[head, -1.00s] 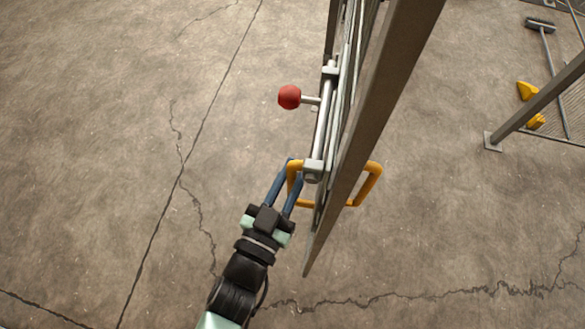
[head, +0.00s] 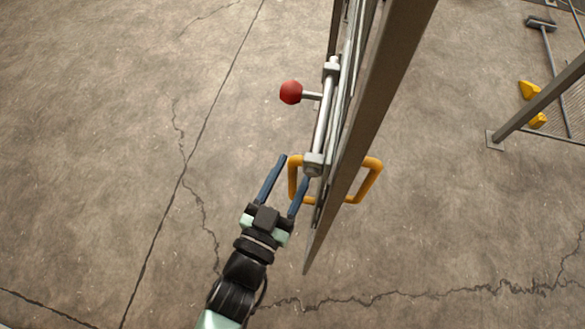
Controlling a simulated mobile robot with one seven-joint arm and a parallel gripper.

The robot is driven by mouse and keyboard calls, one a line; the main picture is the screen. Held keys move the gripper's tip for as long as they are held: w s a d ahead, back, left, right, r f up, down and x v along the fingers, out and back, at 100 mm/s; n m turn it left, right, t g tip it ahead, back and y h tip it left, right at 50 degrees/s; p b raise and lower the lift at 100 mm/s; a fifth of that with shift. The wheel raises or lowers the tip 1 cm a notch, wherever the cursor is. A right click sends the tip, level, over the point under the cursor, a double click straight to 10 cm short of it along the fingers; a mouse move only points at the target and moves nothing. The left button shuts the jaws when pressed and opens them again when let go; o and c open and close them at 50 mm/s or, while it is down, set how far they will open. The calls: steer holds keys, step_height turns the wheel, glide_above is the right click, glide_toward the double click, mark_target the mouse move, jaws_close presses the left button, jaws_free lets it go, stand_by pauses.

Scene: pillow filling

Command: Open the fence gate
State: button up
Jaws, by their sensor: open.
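The fence gate (head: 375,120) is seen from above, nearly edge-on, as a grey metal frame running from top right to lower middle. A yellow handle (head: 371,182) sticks out on its right side, and a matching yellow handle (head: 292,178) on its left side. A silver bolt (head: 322,128) with a red ball knob (head: 291,92) runs along the gate's left face. My gripper (head: 294,167) is open at the left handle, its two blue fingers apart. The handle's outer bar lies between them. Whether a finger touches it I cannot tell.
A fixed fence post (head: 540,105) with a foot plate and mesh stands at the right. A broom (head: 541,25) and a yellow object (head: 529,90) lie beyond it. The cracked concrete floor (head: 100,150) is clear on the left.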

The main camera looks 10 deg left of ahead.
steer(key=shift+w, duration=0.15)
steer(key=b+v, duration=0.3)
steer(key=v, duration=1)
stand_by(0.5)
